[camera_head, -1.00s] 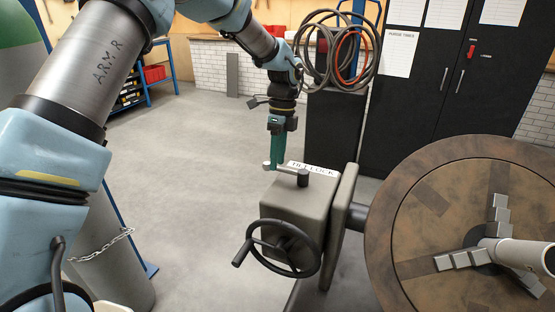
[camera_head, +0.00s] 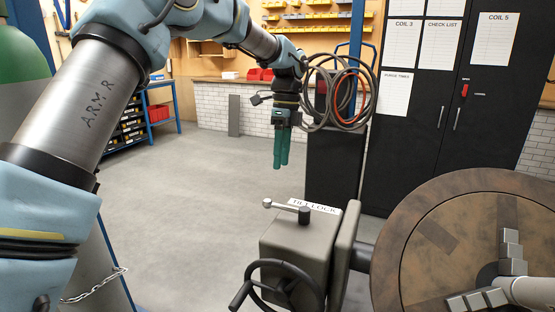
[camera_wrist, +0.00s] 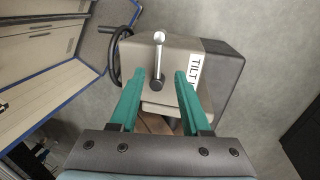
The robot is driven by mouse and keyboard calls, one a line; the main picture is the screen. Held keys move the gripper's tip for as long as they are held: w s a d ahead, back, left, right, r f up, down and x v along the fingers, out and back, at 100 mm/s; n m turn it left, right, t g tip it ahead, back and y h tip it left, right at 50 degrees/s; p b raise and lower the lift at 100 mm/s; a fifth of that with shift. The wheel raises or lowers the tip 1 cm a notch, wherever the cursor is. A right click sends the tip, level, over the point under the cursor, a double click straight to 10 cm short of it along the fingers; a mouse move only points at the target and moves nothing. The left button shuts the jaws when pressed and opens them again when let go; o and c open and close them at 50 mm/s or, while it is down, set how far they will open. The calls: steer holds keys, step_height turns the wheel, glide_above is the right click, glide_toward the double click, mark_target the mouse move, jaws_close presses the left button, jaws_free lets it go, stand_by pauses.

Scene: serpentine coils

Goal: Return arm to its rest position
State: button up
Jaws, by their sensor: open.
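My gripper (camera_head: 281,166) has green fingers and hangs pointing down above the grey tilt lock box in the head view. In the wrist view my gripper (camera_wrist: 160,78) has its fingers apart with nothing between the tips. The tilt lock lever (camera_head: 287,207) is a metal bar with a ball end on a dark pivot, on top of the box (camera_head: 296,240). The lever also shows beyond the fingers in the wrist view (camera_wrist: 158,55). There is a clear gap between gripper and lever.
A black handwheel (camera_head: 280,290) is on the box's front. A large round wooden-faced turntable (camera_head: 400,245) stands at right. A black cabinet (camera_head: 425,150) and a pedestal with coiled hoses (camera_head: 335,160) are behind. The grey floor (camera_head: 190,200) at left is clear.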

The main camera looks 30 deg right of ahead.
steer(key=shift+a, duration=0.1)
steer(key=w+a+f+n+t+h, duration=0.1)
steer(key=w+a+f+n, duration=0.15)
steer(key=a+n, duration=0.75)
steer(key=w+a+f+n, duration=0.1)
steer(key=w+a+n, duration=0.3)
steer(key=a, duration=1.1)
steer(key=s+a+f+n, duration=0.1)
steer(key=s+a+n, duration=0.2)
steer(key=a+n, duration=0.2)
steer(key=s+a+f+n+t, duration=0.1)
steer(key=s+a+n, duration=0.2)
steer(key=a, duration=0.5)
steer(key=s+a+f+n+h, duration=0.1)
steer(key=s+a+n, duration=0.2)
steer(key=a+n, duration=0.3)
steer(key=shift+a+n+t, duration=0.3)
steer(key=shift+a+t, duration=0.1)
steer(key=shift+a, duration=0.25)
steer(key=shift+s+f, duration=0.1)
steer(key=shift+s, duration=0.05)
